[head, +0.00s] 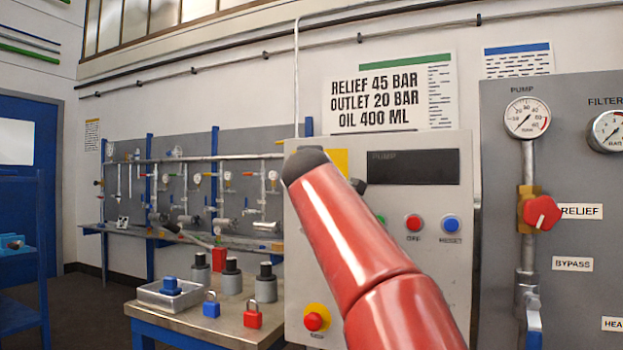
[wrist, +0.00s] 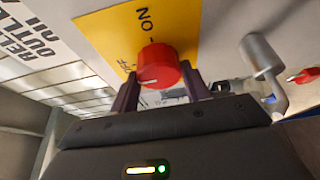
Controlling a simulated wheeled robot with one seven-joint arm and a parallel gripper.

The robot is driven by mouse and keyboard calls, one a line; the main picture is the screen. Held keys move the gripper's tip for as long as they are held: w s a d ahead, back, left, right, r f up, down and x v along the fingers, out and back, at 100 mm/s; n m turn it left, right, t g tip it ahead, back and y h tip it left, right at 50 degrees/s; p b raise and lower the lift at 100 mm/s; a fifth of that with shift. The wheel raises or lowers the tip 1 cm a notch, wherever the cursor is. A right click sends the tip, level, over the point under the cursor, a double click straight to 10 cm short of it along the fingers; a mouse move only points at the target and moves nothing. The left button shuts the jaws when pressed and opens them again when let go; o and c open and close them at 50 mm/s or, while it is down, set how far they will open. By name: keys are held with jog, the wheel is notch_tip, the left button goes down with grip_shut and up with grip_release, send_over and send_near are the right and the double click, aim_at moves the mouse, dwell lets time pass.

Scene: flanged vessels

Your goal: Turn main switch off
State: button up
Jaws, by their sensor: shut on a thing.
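The main switch is a red round knob (wrist: 160,68) on a yellow plate (wrist: 110,35) lettered ON and OFF, in the wrist view. A white mark shows on the knob's face; which label it points to is hard to tell. My gripper (wrist: 160,75) has one dark finger on each side of the knob and is shut on it.
A metal handle (wrist: 264,60) sticks out right of the knob in the wrist view. The pump panel carries a red button (head: 414,223), a blue button (head: 450,224) and a red stop button (head: 315,320). A workbench (head: 190,322) with padlocks and vessels stands left.

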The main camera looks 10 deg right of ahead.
jog(key=o, duration=1)
jog(key=b+v, duration=0.2)
jog(key=v, duration=0.5)
jog(key=shift+s+a, duration=0.1)
jog(key=shift+s, duration=0.3)
jog(key=s+f+m+g+y, duration=0.1)
jog(key=s+f+m+g, duration=0.3)
jog(key=s+f, duration=0.6)
jog(key=s+d+f+m+g+y, duration=0.1)
jog(key=s+f+m+g, duration=0.3)
jog(key=s+f, duration=0.6)
jog(key=s+f+m+g+y, duration=0.2)
jog(key=s+f+m+g, duration=0.2)
jog(key=f, duration=2.4)
jog(key=shift+s+d+f+m, duration=0.1)
jog(key=shift+s+m, duration=0.75)
jog(key=shift+s, duration=0.7)
jog(key=shift+s+d+f+m, duration=0.15)
jog(key=shift+s+m, duration=0.7)
jog(key=shift+s, duration=0.75)
